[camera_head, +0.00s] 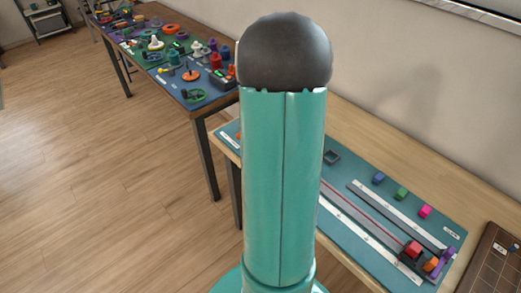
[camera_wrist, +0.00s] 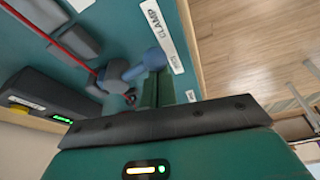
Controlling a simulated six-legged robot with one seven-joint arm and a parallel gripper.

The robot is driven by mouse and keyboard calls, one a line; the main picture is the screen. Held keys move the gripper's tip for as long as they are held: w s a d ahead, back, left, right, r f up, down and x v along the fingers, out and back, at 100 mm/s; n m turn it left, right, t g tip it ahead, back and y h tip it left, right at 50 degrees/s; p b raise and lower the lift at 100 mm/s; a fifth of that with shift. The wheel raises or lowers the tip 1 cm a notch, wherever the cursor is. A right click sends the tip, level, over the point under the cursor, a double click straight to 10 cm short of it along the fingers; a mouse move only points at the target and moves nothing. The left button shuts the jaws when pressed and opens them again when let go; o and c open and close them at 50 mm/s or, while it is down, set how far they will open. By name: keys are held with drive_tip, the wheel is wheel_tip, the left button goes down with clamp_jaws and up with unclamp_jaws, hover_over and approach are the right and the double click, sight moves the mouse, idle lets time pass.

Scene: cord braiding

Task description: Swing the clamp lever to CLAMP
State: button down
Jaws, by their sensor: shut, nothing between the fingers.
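I cannot tell whether the fingers touch the knob. The lever's pivot end lies to the left, near a dark grey round part (camera_wrist: 96,86). In the head view I cannot make out the lever; my arm covers part of that table.
A red cord (camera_wrist: 48,38) runs to the lever area. A dark box with green lights (camera_wrist: 38,98) stands at left. The head view shows a teal mat (camera_head: 350,178) with strips and coloured blocks, a cluttered second table (camera_head: 205,108) behind, and open wood floor.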

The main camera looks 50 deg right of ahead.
drive_tip(key=n, duration=0.1)
drive_tip(key=s+n, duration=0.1)
drive_tip(key=shift+s+a+n+y, duration=0.15)
drive_tip(key=shift+s+n+y, duration=0.1)
drive_tip(key=shift+n+y, duration=0.15)
drive_tip(key=shift+s, duration=0.25)
idle(0.3)
drive_tip(key=shift+w+f, duration=0.15)
drive_tip(key=shift+w, duration=0.35)
drive_tip(key=w, duration=0.3)
drive_tip(key=shift+d, duration=0.25)
drive_tip(key=v, duration=0.9)
drive_tip(key=shift+s+r, duration=0.25)
drive_tip(key=shift+s, duration=0.1)
drive_tip(key=shift+w, duration=0.1)
